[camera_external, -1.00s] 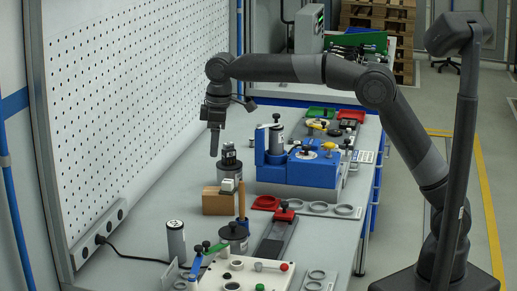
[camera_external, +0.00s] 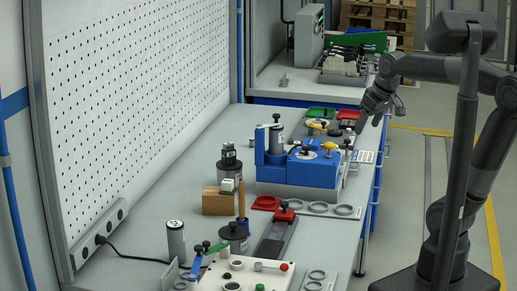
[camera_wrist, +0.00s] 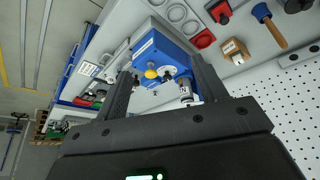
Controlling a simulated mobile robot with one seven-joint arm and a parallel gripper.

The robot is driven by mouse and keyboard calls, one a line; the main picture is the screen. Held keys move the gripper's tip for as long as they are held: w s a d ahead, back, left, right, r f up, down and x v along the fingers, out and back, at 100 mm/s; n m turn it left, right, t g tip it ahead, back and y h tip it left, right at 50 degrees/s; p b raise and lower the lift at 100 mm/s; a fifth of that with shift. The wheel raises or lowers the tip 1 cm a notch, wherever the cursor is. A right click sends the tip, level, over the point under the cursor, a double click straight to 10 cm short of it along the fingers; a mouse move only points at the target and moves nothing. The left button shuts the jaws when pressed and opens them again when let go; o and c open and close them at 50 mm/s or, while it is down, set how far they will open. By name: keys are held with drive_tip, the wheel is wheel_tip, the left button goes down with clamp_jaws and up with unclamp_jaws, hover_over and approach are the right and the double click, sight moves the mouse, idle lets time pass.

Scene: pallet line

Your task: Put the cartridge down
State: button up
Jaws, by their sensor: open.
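Another silver cylinder (camera_external: 276,138) stands upright in the blue fixture (camera_external: 300,170); in the wrist view a labelled cylinder (camera_wrist: 185,90) shows beside the blue fixture body (camera_wrist: 157,45). A third cylinder (camera_external: 176,240) stands at the front left. I cannot tell for sure which is the cartridge. My gripper (camera_external: 367,125) is open and empty, above the bench's right edge, apart from all of them. Its fingers (camera_wrist: 162,66) are spread in the wrist view.
The pegboard (camera_external: 140,110) bounds the left; open floor lies right.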

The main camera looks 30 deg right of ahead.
drive_tip(key=s+d+f+m+t, duration=0.1)
drive_tip(key=s+d+f+m, duration=0.1)
drive_tip(key=s+d+f, duration=0.3)
drive_tip(key=shift+s+d+f+m+h, duration=0.4)
drive_tip(key=shift+s+f, duration=0.2)
drive_tip(key=shift+s, duration=1.05)
